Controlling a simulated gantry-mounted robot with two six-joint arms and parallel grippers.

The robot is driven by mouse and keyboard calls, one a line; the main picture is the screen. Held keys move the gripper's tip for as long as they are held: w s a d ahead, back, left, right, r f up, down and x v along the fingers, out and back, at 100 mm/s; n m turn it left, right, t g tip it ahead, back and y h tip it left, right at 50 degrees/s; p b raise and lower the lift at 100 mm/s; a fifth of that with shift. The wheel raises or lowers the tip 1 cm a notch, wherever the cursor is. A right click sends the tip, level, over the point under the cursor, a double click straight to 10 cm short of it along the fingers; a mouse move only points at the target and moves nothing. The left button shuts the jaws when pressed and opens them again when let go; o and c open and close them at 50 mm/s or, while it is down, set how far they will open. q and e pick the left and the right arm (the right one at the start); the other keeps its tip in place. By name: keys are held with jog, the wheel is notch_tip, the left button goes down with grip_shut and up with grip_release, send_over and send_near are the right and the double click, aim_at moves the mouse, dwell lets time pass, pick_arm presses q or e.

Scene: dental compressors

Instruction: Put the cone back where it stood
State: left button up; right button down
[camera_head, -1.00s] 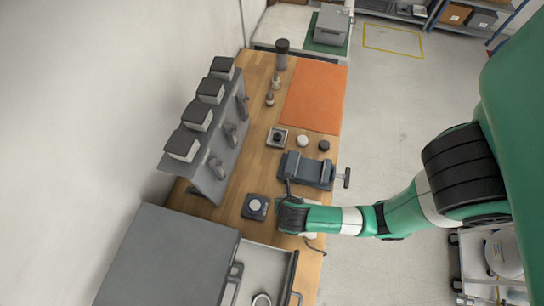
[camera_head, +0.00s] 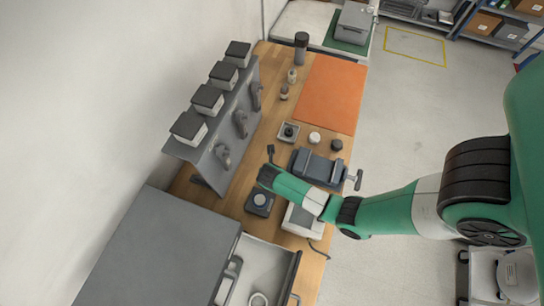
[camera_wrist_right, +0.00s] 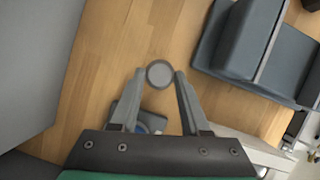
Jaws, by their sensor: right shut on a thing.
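In the wrist view, my right gripper (camera_wrist_right: 160,76) is shut on a small round grey piece, which I take to be the cone (camera_wrist_right: 159,74). Only its round end shows, so its shape and tilt cannot be told. In the head view, my right gripper (camera_head: 270,156) is over the wooden bench, between the sloped rack and the vise. The held piece cannot be made out clearly there. A dark square pad with a round disc (camera_head: 260,201) lies close by, and it shows partly behind the jaws in the wrist view (camera_wrist_right: 152,120). My left gripper is not in view.
A grey vise (camera_head: 318,167) stands right of the gripper. A grey sloped rack (camera_head: 215,150) stands left. A square tray (camera_head: 288,132), a white round piece (camera_head: 314,138) and a black one (camera_head: 337,145) sit behind. An orange mat (camera_head: 332,93) lies farther back. A pale box (camera_head: 302,220) is nearer.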

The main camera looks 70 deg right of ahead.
jog(key=shift+w+d+f+b, duration=0.15)
jog(key=shift+f+b, duration=0.4)
jog(key=shift+f, duration=1.15)
jog(key=shift+f, duration=0.2)
jog(key=shift+c, duration=1.9)
grip_release()
jog(key=shift+r, duration=0.1)
jog(key=p+v, duration=0.4)
jog(key=v, duration=0.8)
jog(key=shift+r, duration=0.1)
